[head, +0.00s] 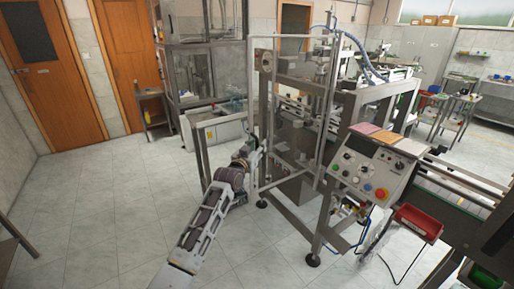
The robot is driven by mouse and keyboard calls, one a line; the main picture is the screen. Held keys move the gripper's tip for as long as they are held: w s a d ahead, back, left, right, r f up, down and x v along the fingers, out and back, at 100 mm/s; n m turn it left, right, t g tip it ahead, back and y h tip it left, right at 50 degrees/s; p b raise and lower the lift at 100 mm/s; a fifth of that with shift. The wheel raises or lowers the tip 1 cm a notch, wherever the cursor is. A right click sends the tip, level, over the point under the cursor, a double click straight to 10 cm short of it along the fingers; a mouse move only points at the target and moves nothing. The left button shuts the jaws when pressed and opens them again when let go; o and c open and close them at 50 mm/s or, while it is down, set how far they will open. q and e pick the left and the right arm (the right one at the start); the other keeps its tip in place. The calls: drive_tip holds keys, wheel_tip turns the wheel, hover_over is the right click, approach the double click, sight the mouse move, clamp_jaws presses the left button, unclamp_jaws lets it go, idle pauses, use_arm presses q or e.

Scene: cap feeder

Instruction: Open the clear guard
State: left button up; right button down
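The clear guard (252,105) is a see-through panel in a thin light metal frame on the front of the cap feeder machine (318,215). It stands upright, and the machine's inner parts show through it. My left arm reaches up from the bottom of the head view. My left gripper (254,158) is at the lower part of the guard's left upright edge. Its fingers are small and overlap the frame in the picture, so I cannot tell whether they touch or grip it. My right gripper is not in view.
A control panel with buttons (372,170) and a red bin (418,222) stand right of the guard. A low metal cabinet (220,128) stands behind my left gripper. The tiled floor (110,210) to the left is clear.

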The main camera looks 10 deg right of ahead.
use_arm(q)
drive_tip(key=shift+s+a, duration=0.1)
drive_tip(key=v, duration=1.1)
drive_tip(key=shift+s+a, duration=0.25)
drive_tip(key=shift+s, duration=0.05)
idle(0.6)
idle(0.4)
